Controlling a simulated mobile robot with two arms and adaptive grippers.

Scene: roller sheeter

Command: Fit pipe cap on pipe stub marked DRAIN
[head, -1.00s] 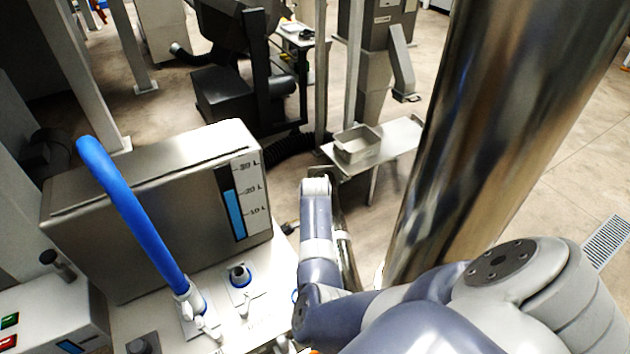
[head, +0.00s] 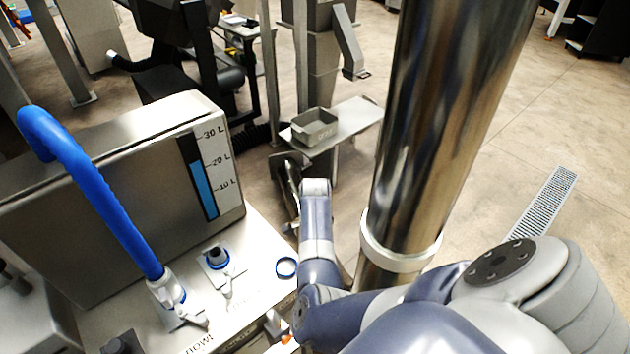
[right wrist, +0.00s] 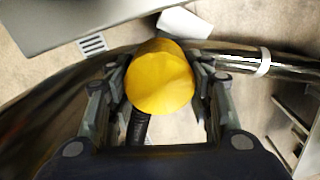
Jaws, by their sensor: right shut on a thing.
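My right gripper (right wrist: 160,95) is shut on a yellow rounded pipe cap (right wrist: 160,80), held between its two fingers in the right wrist view. In the head view my right arm shows, but its gripper and the cap are not clearly visible. A short dark stub with a blue ring (head: 217,257) stands on the white bench top. No DRAIN marking is readable on the bench, so I cannot tell which stub is the DRAIN one. My left gripper is not in view.
A blue hose (head: 95,190) rises from a white valve fitting (head: 172,300). A loose-looking blue ring (head: 286,268) lies near the bench edge. A steel tank (head: 110,200) with a litre gauge stands behind. A grey bin (head: 314,127) sits on a side table (head: 350,122).

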